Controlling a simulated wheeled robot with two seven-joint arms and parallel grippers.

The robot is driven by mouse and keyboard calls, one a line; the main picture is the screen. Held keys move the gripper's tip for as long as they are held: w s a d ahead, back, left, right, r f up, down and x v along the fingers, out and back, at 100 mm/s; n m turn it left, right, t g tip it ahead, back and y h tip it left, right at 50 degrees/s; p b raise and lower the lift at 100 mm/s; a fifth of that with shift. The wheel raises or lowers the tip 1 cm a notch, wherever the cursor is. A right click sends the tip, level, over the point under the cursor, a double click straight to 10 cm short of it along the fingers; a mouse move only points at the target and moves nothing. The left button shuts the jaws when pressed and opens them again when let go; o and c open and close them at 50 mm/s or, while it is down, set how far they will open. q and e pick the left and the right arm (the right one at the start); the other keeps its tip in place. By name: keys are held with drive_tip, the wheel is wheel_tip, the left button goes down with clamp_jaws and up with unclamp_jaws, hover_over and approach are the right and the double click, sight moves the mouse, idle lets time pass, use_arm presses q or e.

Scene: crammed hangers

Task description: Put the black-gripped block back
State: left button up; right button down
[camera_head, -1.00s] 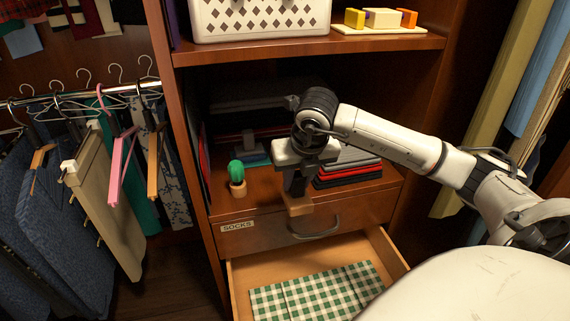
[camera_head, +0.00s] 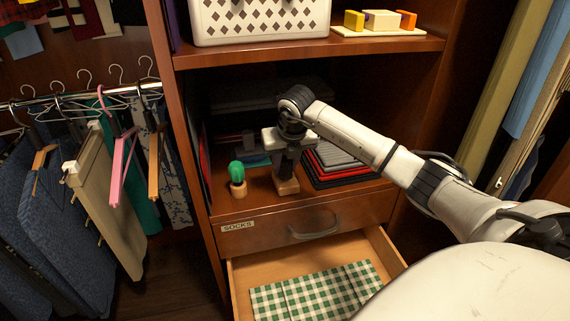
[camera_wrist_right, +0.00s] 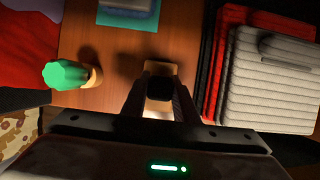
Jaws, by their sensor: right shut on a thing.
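The black-gripped block shows a light wooden base (camera_head: 287,186) on the shelf, right of the cactus, in the head view. My right gripper (camera_head: 285,165) points down over it and is shut on its black grip. In the right wrist view the black grip (camera_wrist_right: 158,88) sits between my two fingers (camera_wrist_right: 158,100), with the wooden base below it. The base looks level and at the shelf surface; I cannot tell whether it fully rests there. My left gripper is not in view.
A small green cactus (camera_head: 237,172) in a pot stands left of the block. Folded red, black and grey cloths (camera_head: 340,160) lie to the right. Below, an open drawer (camera_head: 245,272) holds a green checked cloth (camera_head: 315,292). Hangers with clothes (camera_head: 120,165) crowd the left.

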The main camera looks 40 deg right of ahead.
drive_tip(key=c, duration=1.4)
unclamp_jaws()
drive_tip(key=shift+f, duration=0.1)
